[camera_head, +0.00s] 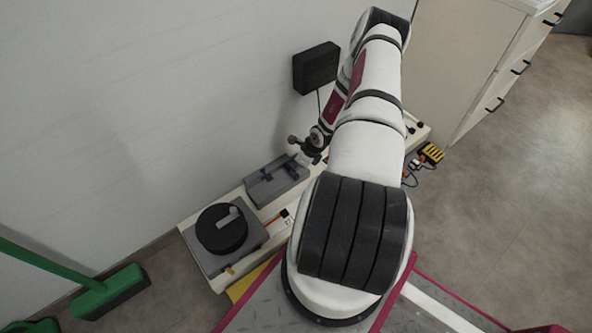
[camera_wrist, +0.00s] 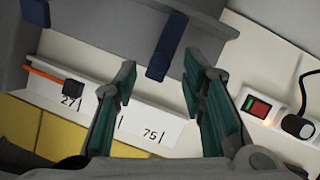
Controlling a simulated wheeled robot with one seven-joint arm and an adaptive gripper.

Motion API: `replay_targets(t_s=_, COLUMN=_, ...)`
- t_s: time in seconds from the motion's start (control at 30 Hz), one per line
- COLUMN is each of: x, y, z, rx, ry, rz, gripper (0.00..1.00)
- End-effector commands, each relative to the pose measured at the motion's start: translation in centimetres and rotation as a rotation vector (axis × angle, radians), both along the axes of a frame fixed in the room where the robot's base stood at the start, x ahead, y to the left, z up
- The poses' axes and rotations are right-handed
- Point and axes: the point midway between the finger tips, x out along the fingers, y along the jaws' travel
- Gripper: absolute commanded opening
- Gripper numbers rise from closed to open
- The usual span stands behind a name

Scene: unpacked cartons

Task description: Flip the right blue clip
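A grey case (camera_head: 277,181) lies on the bench along the wall, with a left blue clip (camera_head: 266,174) and a right blue clip (camera_head: 289,167) on it. In the wrist view the right blue clip (camera_wrist: 167,48) hangs over the near edge of the grey case (camera_wrist: 110,32), close to the gap between my fingertips. The left blue clip (camera_wrist: 37,12) is at the top left. My gripper (camera_wrist: 160,64) is open, its two teal-padded fingers apart, with nothing between the pads. In the head view my gripper (camera_head: 303,153) is by the case's right end. I cannot tell whether it touches the clip.
A power strip (camera_wrist: 283,120) with a red switch and a black plug lies right of my fingers. A round black thing (camera_head: 220,230) stands left of the case. The wall is close behind.

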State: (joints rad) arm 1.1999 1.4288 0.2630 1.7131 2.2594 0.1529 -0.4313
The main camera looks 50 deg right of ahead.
Motion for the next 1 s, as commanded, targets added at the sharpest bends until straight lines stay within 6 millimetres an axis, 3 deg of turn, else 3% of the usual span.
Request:
replay_targets(t_s=0.13, x=0.49, y=0.08, z=-1.12, rx=0.0, ry=-0.001, rz=0.0, gripper=0.38)
replay_targets(t_s=0.47, x=0.61, y=0.09, z=-1.26, rx=0.0, ry=-0.001, rz=0.001, gripper=0.38)
replay_targets(t_s=0.63, x=0.6, y=0.07, z=-1.25, rx=0.0, ry=-0.001, rz=0.001, gripper=0.02)
replay_targets(t_s=1.0, x=0.68, y=0.07, z=-1.13, rx=0.002, ry=0.011, rz=0.002, gripper=0.0)
